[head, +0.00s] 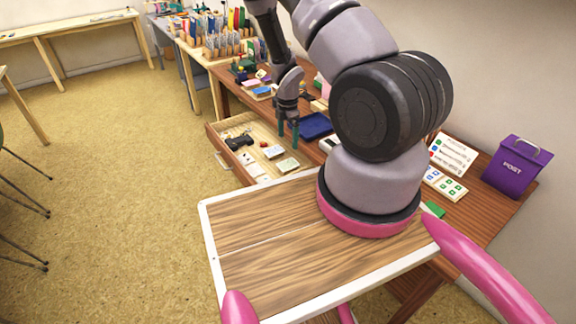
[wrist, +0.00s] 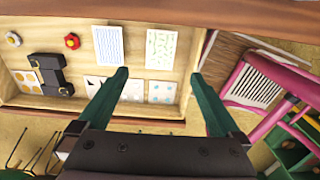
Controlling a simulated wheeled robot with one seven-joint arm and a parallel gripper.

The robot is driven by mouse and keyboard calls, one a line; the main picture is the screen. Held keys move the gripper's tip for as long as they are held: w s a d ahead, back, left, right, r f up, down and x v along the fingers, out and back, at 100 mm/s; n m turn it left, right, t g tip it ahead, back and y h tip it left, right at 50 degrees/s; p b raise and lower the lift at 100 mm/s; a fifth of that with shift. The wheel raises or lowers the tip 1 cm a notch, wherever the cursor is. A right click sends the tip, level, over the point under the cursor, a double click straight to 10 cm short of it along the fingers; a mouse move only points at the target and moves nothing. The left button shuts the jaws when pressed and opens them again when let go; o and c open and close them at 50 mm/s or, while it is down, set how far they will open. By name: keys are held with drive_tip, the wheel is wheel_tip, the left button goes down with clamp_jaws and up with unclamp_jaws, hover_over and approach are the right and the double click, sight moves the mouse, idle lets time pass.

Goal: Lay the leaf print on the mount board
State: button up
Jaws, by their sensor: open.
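A pale card with small green marks, which looks like the leaf print (wrist: 160,48), lies flat in an open drawer in the wrist view. A similar pale greenish card (head: 288,165) shows at the drawer's near end in the head view. My gripper (head: 288,130) is open and empty above the drawer. In the wrist view its two green fingers (wrist: 159,76) are spread, with the leaf card lying beyond the tips. I cannot tell for certain which item is the mount board; a dark blue flat tray or board (head: 315,126) lies on the desk behind the drawer.
The drawer (wrist: 190,50) also holds a blue-lined card (wrist: 107,45), a blue-dotted card (wrist: 162,93), a black object (wrist: 52,75) and a red flower-shaped piece (wrist: 72,41). A purple post box (head: 515,168) stands at the desk's right. Racks and small items crowd the desk's far end.

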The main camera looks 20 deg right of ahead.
sight(288, 164)
wheel_tip(288, 164, down, 11)
drive_tip(key=shift+r, duration=0.15)
idle(0.4)
drive_tip(key=shift+f, duration=0.25)
idle(0.4)
drive_tip(key=c, duration=1.4)
